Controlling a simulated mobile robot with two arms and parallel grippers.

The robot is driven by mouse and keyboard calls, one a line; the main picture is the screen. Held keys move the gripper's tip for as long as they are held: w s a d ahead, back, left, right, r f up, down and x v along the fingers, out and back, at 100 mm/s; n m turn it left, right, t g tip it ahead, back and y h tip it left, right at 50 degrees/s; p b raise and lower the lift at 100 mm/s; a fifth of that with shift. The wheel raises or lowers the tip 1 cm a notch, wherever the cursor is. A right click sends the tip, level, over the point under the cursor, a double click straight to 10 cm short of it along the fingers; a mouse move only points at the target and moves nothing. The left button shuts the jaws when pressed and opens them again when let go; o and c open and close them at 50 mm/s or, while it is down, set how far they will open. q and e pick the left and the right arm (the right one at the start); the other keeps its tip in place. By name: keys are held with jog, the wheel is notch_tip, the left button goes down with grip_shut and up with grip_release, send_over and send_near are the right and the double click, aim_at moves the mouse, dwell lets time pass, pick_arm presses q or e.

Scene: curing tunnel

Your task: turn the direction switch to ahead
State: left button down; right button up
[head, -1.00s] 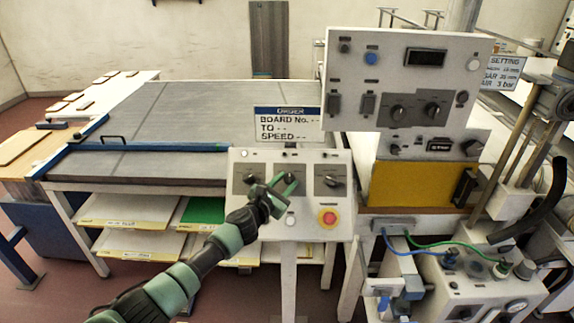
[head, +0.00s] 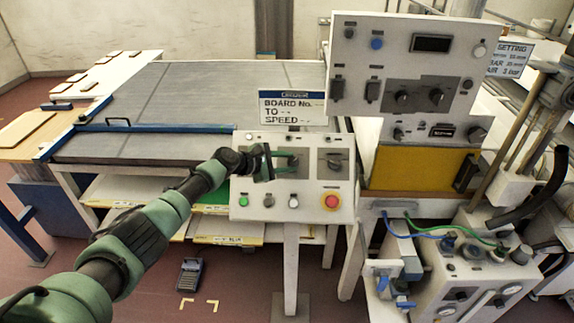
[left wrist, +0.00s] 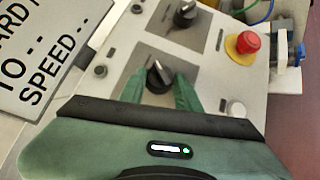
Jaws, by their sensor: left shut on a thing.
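The control box (head: 310,209) is a white sloped panel in the middle of the head view, with rotary knobs in a row. My left gripper (head: 289,164) is at the middle knob and partly hides it and the left part of the row. In the left wrist view my gripper (left wrist: 162,82) has its green fingers on both sides of a black knob (left wrist: 157,74) with a pale pointer line, shut on it. The knob's label is too small to read, so I cannot tell which setting it points to. My right gripper is not in view.
A right-hand knob (head: 334,164) is beside the gripper. A red stop button (head: 332,202) and a white button (head: 293,202) are below the knobs. An order sign (head: 292,107) stands behind the box. The conveyor (head: 200,95) lies behind, left.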

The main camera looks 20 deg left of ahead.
pick_arm(q)
jog(key=shift+f, duration=0.1)
dwell(0.3)
jog(key=c, duration=1)
grip_release()
jog(key=shift+s+a+r, duration=0.2)
jog(key=shift+s+r, duration=0.05)
jog(key=shift+s, duration=0.05)
jog(key=v, duration=0.7)
jog(key=shift+w+b, duration=0.1)
jog(key=shift+b, duration=0.2)
